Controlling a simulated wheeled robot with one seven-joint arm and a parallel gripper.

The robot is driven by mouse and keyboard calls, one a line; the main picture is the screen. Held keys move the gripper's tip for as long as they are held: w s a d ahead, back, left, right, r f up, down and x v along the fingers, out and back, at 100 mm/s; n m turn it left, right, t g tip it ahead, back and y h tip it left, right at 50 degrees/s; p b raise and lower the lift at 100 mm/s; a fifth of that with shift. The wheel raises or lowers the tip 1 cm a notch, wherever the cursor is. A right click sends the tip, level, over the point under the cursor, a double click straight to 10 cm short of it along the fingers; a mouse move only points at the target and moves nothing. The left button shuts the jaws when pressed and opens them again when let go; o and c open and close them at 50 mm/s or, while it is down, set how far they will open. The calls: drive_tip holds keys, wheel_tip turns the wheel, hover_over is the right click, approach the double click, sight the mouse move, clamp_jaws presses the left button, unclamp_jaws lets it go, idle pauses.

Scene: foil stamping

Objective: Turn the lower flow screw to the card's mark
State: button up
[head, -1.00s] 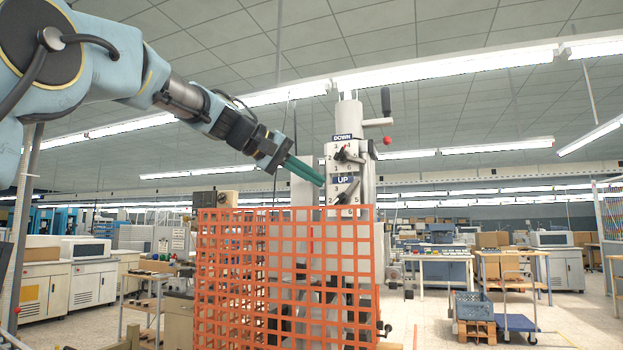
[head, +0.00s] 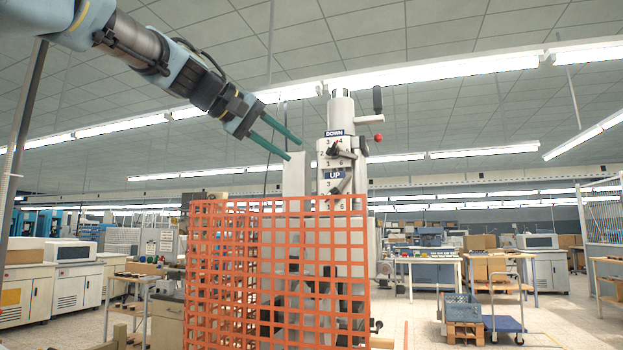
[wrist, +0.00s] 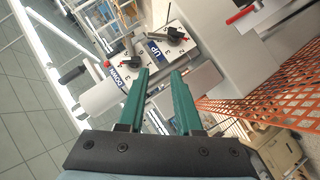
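The grey press head carries two numbered dials. The lower one, marked UP, has a dark lever-like flow screw (head: 342,184); this screw (wrist: 174,36) also shows in the wrist view. The upper screw (head: 344,153), by the DOWN label, is above it. The numbers are small and the lower pointer's exact reading is unclear. I cannot make out a card with a mark. My gripper (head: 295,150) has two green fingers, apart and empty. It is left of the dials and higher than the lower screw, touching neither screw. In the wrist view the gripper (wrist: 160,73) points towards the dial plate.
Clear air lies left of the dials.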

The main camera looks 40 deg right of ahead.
sight(330, 193)
drive_tip(key=o, duration=0.6)
drive_tip(key=s+f+t, duration=0.1)
drive_tip(key=f, duration=0.1)
drive_tip(key=s+f+t, duration=0.1)
drive_tip(key=s, duration=0.1)
drive_tip(key=s+f+t, duration=0.1)
drive_tip(key=s+f, duration=0.1)
drive_tip(key=shift+s+a+f+t+h, duration=0.1)
drive_tip(key=shift+a+f+t+h, duration=0.15)
drive_tip(key=shift+f+t+h, duration=0.1)
drive_tip(key=shift+c, duration=0.2)
drive_tip(key=shift+n, duration=0.3)
drive_tip(key=p+x, duration=0.3)
drive_tip(key=x, duration=0.7)
drive_tip(key=shift+d+f+p, duration=0.1)
drive_tip(key=shift+d+p, duration=0.25)
drive_tip(key=shift+p, duration=0.05)
clamp_jaws()
